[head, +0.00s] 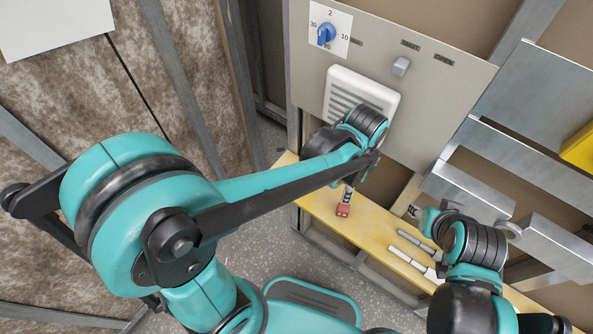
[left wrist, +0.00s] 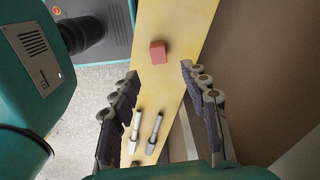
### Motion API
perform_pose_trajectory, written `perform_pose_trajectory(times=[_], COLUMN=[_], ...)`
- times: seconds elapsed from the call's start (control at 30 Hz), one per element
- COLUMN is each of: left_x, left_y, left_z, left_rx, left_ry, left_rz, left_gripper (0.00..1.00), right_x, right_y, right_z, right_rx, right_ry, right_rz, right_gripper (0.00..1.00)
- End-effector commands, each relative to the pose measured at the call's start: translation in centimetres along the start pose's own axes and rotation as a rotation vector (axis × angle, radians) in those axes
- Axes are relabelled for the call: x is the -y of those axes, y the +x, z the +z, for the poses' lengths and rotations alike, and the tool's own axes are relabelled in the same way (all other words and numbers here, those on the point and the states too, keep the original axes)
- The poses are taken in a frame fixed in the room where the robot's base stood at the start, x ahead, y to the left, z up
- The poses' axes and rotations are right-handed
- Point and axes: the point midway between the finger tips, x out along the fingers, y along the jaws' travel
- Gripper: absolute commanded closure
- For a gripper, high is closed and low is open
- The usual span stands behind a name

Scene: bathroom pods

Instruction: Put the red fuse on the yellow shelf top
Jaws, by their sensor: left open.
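The red fuse (head: 343,211) is a small red block on the yellow shelf top (head: 374,236). It also shows in the left wrist view (left wrist: 158,52), resting near the middle of the shelf's width (left wrist: 185,22). My left gripper (head: 348,192) is just above the fuse in the head view. In the left wrist view my left gripper (left wrist: 159,74) is open and empty, with the fuse beyond its fingertips, between their lines.
Two white-and-grey tools (head: 415,262) lie on the shelf to the right of the fuse. Above the shelf is a grey panel (head: 440,120) with a blue dial (head: 326,33) and a white vent (head: 362,92). Metal rails (head: 520,150) stand at the right.

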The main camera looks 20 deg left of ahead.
Motion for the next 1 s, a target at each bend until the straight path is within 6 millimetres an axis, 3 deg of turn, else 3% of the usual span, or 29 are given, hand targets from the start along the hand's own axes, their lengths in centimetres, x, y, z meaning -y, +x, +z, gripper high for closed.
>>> perform_pose_trajectory(times=[0.17, 0.3, 0.53, 0.7, 1.0], left_x=[0.0, -0.4, -2.0, -2.7, -2.8], left_y=[-2.9, -5.3, -7.2, -7.6, -7.8], left_z=[4.3, 9.0, 15.0, 17.2, 17.6], left_rx=[-0.069, -0.171, -0.362, -0.459, -0.488], left_ry=[-0.298, -0.65, -1.148, -1.344, -1.396], left_rz=[-0.102, -0.216, -0.37, -0.426, -0.44], left_gripper=[0.54, 0.54, 0.54, 0.54, 0.54], right_x=[0.0, 0.0, 0.0, 0.0, 0.0], right_y=[0.0, 0.0, 0.0, 0.0, 0.0], right_z=[0.0, 0.0, 0.0, 0.0, 0.0], right_rx=[0.0, 0.0, 0.0, 0.0, 0.0], right_ry=[0.0, 0.0, 0.0, 0.0, 0.0], right_rz=[0.0, 0.0, 0.0, 0.0, 0.0], right_gripper=[0.6, 0.6, 0.6, 0.6, 0.6])
